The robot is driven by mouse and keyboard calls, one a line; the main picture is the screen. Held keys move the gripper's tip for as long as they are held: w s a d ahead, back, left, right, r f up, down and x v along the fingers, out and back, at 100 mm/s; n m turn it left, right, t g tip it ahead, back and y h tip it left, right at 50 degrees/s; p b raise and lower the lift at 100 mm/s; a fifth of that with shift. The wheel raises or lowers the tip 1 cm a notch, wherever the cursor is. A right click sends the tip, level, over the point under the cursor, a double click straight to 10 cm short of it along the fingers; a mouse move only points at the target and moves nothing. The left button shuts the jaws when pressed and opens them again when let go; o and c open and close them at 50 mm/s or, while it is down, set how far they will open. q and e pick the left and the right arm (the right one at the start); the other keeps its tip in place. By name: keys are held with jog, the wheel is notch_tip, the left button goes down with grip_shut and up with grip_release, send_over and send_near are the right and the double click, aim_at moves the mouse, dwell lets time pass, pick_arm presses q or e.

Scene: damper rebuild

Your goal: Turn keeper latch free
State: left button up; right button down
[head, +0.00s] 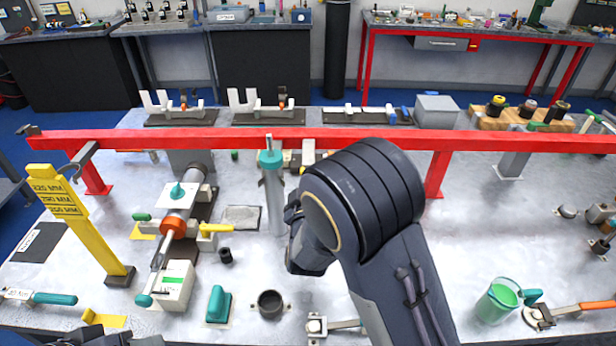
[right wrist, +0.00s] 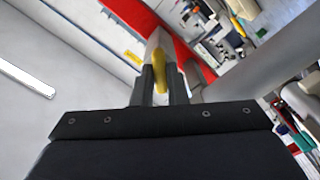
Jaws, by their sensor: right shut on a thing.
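My right arm fills the middle of the head view, and its hand (head: 312,250) hides its own fingers there. In the right wrist view my right gripper (right wrist: 165,80) is shut on a narrow yellow piece (right wrist: 171,70), likely the keeper latch. A grey part shows just beyond it. In the head view a yellow lever (head: 214,229) sits beside the damper (head: 178,222), which lies in a cradle and has an orange collar. I cannot tell whether this lever is the held piece. Dark parts of my left gripper (head: 92,336) show at the bottom left edge; its fingers are unclear.
A red rail (head: 400,139) crosses above the bench. A yellow post (head: 85,230) stands at the left and a teal-capped cylinder (head: 272,190) stands upright at centre. A green-filled cup (head: 497,302) is at the right. Bare bench (head: 490,225) lies right of my arm.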

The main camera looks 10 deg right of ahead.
jog(key=shift+n+p, duration=1.15)
jog(key=shift+n, duration=0.95)
jog(key=n+p, duration=0.2)
jog(key=n, duration=0.2)
jog(key=c, duration=1.3)
grip_release()
jog(key=shift+s, duration=0.1)
jog(key=v, duration=0.6)
jog(key=shift+s, duration=0.4)
